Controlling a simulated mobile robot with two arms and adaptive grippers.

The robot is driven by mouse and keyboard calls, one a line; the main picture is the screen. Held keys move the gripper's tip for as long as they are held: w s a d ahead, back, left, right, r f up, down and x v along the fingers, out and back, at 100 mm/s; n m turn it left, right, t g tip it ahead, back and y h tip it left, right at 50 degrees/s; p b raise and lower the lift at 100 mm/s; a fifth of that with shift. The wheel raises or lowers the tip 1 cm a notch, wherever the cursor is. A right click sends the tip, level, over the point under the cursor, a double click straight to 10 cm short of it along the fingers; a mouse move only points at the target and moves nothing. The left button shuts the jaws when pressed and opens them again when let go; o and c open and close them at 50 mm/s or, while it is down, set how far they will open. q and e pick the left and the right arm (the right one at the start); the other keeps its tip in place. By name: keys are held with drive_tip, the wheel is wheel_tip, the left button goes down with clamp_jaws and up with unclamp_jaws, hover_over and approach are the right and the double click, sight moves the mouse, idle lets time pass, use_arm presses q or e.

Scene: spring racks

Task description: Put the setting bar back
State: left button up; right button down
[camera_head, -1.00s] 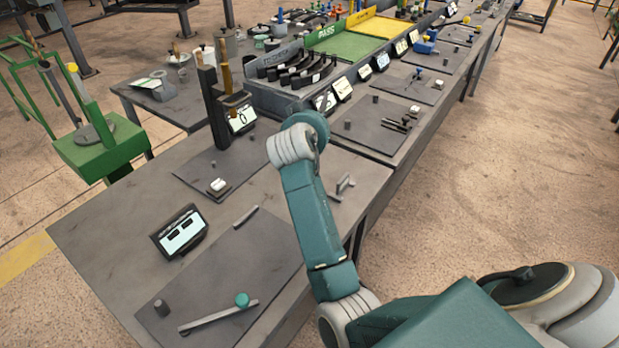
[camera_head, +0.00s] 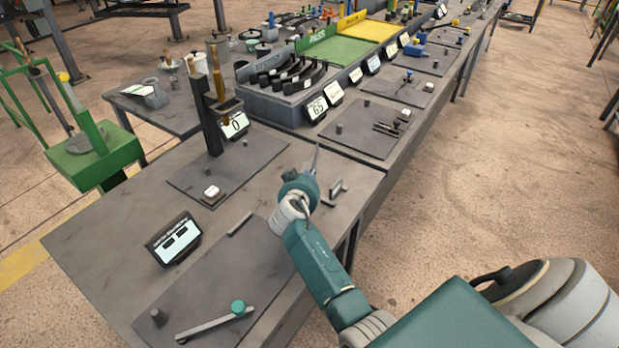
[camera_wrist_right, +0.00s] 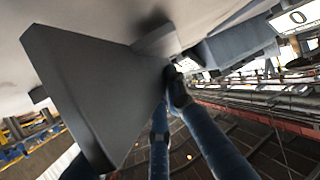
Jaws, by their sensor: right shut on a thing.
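My right gripper (camera_head: 308,181) is past the teal wrist, over the table near its right edge, and largely hidden by the wrist. It is shut on a thin grey bar, likely the setting bar (camera_head: 316,158), which points up and away in the head view. In the right wrist view, a large dark grey flat piece (camera_wrist_right: 95,95) fills the left side, beside the dark fingertip (camera_wrist_right: 178,90); I cannot tell whether it is the same bar. A small grey two-post holder (camera_head: 335,190) stands just right of the gripper. My left gripper is not in view.
A mat (camera_head: 215,275) carries a lever with a green knob (camera_head: 238,307); a short grey strip (camera_head: 240,224) lies at its far edge. A display (camera_head: 175,240) stands left. A gauge post (camera_head: 207,115) and white button block (camera_head: 211,192) are behind. More stations line the table.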

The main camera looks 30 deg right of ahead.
drive_tip(key=shift+w+d+f, duration=0.1)
drive_tip(key=shift+w+f, duration=0.05)
drive_tip(key=shift+f, duration=0.05)
drive_tip(key=c, duration=2.1)
unclamp_jaws()
drive_tip(key=shift+f, duration=0.25)
drive_tip(key=shift+r, duration=0.2)
